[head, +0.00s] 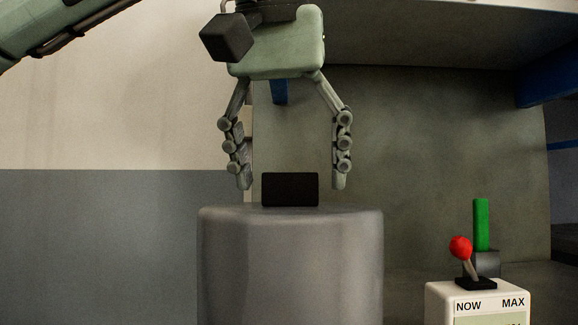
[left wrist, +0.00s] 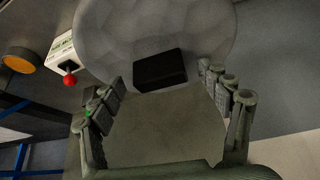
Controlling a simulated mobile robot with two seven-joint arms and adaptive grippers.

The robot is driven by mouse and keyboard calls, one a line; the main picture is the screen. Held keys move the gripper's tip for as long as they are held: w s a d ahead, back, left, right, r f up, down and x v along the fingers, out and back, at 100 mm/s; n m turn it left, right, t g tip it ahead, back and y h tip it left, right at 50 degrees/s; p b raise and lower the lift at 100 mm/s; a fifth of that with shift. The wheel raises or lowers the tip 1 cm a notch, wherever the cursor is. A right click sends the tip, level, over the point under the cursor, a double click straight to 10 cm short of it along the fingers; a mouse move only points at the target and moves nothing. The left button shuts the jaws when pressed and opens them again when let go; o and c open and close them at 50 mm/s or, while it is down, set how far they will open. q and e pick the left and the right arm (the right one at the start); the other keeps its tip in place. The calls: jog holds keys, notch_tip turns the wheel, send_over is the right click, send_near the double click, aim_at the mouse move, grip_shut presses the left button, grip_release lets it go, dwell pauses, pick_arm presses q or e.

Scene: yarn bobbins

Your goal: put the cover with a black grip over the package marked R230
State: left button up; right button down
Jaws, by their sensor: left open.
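The cover (head: 290,265) is a large grey cylinder with a rounded top edge. Its black block-shaped grip (head: 290,189) stands upright on top. My left gripper (head: 291,184) points down and is open, with one fingertip on each side of the grip and a gap on both sides. In the left wrist view the grip (left wrist: 160,70) lies between the spread fingers, with the pale round cover top (left wrist: 110,35) beyond it. The package marked R230 is not visible in either view. My right gripper is not in view.
A white box (head: 478,292) marked NOW and MAX, with a red-knobbed lever (head: 461,247), stands at the right. A green upright bar (head: 481,224) is behind it. An orange disc (left wrist: 20,62) shows in the left wrist view. Blue beams (head: 548,88) cross the right side.

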pick_arm(q)
jog(key=shift+r, duration=0.1)
jog(key=v, duration=1.1)
jog(key=shift+s+r, duration=0.3)
